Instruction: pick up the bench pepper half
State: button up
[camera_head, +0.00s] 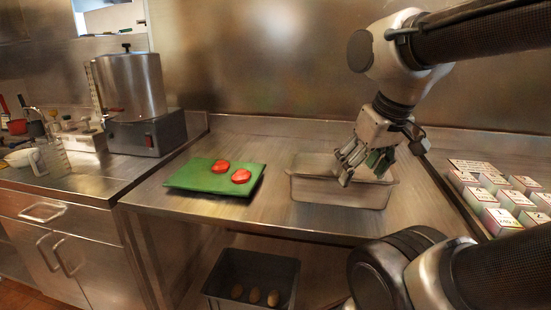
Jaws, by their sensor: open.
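Two red pieces that look like pepper halves lie on a green board (190,184) on the steel bench: one red piece (220,166) farther back, the other red piece (241,175) nearer the right edge. I cannot tell which one is the bench pepper half. My gripper (361,170) is to the right of the board, over the metal pan (340,194), pointing down. It is open and I see nothing held in it. My gripper hides part of the pan's back and right side.
Several labelled boxes (489,200) stand in a tray at the right. A large metal pot (131,88) stands at the left. A dark bin (250,300) with several brown round items sits below the bench. Bare bench (275,155) lies between board and pan.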

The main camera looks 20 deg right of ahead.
aim_at(241, 177)
jog(key=i+j, duration=0.7)
jog(key=j, duration=0.25)
